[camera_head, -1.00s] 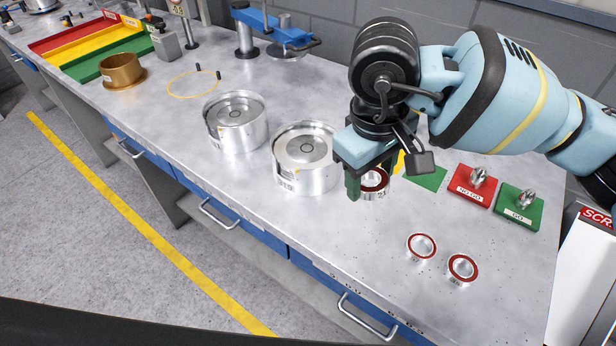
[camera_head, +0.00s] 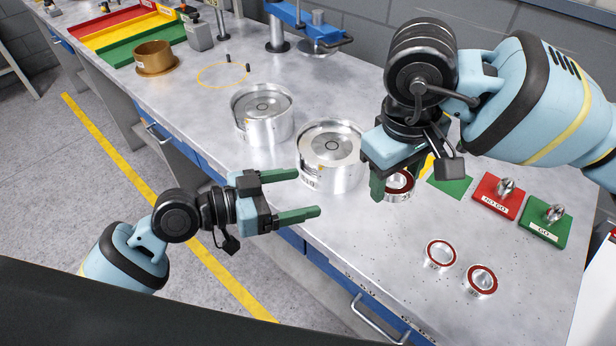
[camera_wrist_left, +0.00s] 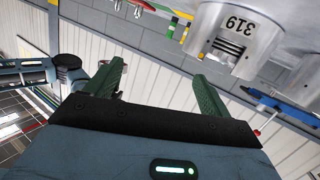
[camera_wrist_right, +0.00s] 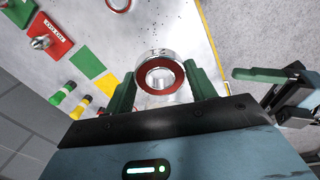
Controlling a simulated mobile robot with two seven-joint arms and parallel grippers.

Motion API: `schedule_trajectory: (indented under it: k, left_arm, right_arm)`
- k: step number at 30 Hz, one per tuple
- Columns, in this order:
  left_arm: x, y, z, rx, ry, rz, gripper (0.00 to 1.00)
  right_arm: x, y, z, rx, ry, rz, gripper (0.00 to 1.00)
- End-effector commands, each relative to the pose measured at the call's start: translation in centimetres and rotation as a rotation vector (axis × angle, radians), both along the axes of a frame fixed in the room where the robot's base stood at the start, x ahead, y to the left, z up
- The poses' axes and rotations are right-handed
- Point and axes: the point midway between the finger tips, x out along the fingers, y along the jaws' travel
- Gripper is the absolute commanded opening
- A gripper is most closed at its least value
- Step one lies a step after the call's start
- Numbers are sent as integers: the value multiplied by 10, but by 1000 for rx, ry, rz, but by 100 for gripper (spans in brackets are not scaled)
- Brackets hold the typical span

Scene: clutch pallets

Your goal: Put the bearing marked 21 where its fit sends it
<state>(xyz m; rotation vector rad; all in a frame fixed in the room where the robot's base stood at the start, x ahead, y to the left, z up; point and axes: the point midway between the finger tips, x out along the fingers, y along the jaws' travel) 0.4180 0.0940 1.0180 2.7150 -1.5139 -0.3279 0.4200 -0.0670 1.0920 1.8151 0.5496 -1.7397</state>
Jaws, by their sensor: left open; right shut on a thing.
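A silver bearing with a red seal (camera_head: 399,186), marked 21 in the earlier head view, is between the fingers of my right gripper (camera_head: 394,187). It also shows in the right wrist view (camera_wrist_right: 161,76), gripped at its sides. I cannot tell whether it touches the bench. My left gripper (camera_head: 307,193) is open and empty at the bench's front edge, near the silver housing marked 319 (camera_head: 332,160). A second silver housing (camera_head: 262,118) stands farther left. Two similar bearings, (camera_head: 440,254) and (camera_head: 481,281), lie at front right.
A red NO GO block (camera_head: 497,195) and a green GO block (camera_head: 545,222) stand at right, beside a flat green patch (camera_head: 450,184). A brass cup (camera_head: 155,58), coloured trays (camera_head: 128,35), a yellow ring outline (camera_head: 222,75) and a blue press (camera_head: 298,22) are farther back.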

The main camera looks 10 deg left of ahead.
Motion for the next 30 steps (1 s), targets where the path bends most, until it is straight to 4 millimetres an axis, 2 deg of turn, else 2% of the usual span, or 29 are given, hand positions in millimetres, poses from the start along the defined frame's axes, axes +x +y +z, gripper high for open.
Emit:
schedule_trajectory:
  k: [1, 3, 10, 15, 23, 30]
  left_arm:
    - [-1, -6, 15, 5, -27, -54, 82]
    - [-6, -15, 31, 9, -53, -125, 82]
    - [-22, -29, 64, 20, -107, -286, 82]
    - [-27, -32, 72, 23, -118, -327, 82]
    - [-26, -37, 72, 20, -118, -328, 82]
    - [-19, -67, 68, 17, -119, -329, 82]
  right_arm:
    - [0, 0, 1, 1, -1, 0, 21]
    - [0, 0, 1, 1, -1, 0, 21]
    - [0, 0, 1, 1, -1, 0, 21]
    - [0, 0, 1, 1, -1, 0, 21]
    - [0, 0, 1, 1, -1, 0, 21]
    - [0, 0, 1, 1, -1, 0, 21]
